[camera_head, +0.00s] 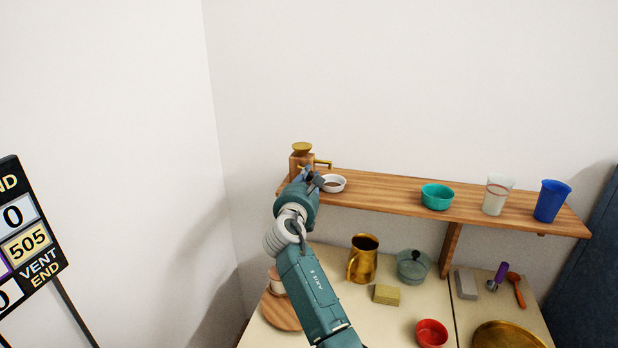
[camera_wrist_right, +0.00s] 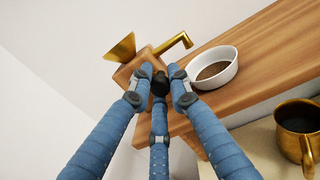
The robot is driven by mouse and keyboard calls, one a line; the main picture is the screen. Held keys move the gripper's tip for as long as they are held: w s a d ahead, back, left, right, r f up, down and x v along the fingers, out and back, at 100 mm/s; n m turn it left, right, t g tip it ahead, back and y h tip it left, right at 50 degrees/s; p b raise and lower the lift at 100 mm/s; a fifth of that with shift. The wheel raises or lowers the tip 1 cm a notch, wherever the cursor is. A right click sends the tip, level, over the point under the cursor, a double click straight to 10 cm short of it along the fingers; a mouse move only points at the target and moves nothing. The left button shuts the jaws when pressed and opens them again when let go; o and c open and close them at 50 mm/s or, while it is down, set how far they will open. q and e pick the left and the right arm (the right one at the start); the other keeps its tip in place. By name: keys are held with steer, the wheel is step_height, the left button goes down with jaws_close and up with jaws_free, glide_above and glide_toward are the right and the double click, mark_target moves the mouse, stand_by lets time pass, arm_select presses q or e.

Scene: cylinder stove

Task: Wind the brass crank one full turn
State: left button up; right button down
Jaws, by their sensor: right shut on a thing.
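A wooden grinder (camera_head: 301,164) with a brass funnel (camera_head: 302,147) stands at the left end of the shelf; its body also shows in the right wrist view (camera_wrist_right: 134,72). The brass crank (camera_wrist_right: 172,44) sticks out from the grinder to the right and ends in a short bend. My right gripper (camera_head: 311,178) is at the grinder's front. Its blue fingers are closed around a small dark knob (camera_wrist_right: 160,85), below and apart from the visible brass arm. The fingers hide where the knob joins. My left gripper is not in view.
A white bowl of brown grounds (camera_head: 334,183) stands close right of my right gripper on the wooden shelf (camera_head: 388,198). A brass jug (camera_head: 363,259) is below on the counter.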

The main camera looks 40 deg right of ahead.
steer(key=shift+w+a+f+m+b, duration=0.1)
steer(key=shift+f+m+b, duration=0.25)
steer(key=shift+m+b, duration=0.3)
steer(key=shift+w+a+f+m+b, duration=0.1)
steer(key=shift+f+m+b, duration=0.25)
steer(key=shift+m+b, duration=0.25)
steer(key=m+b, duration=0.2)
steer(key=m, duration=0.1)
steer(key=shift+w+a+f, duration=0.15)
steer(key=shift+w+f, duration=0.05)
steer(key=shift+f, duration=0.1)
steer(key=shift+w+a+m+b, duration=0.1)
steer(key=shift+w+m+b, duration=0.05)
steer(key=shift+m+b, duration=0.55)
steer(key=c, duration=1.6)
jaws_free()
steer(key=shift+a, duration=0.1)
steer(key=v, duration=1.2)
steer(key=shift+f, duration=0.2)
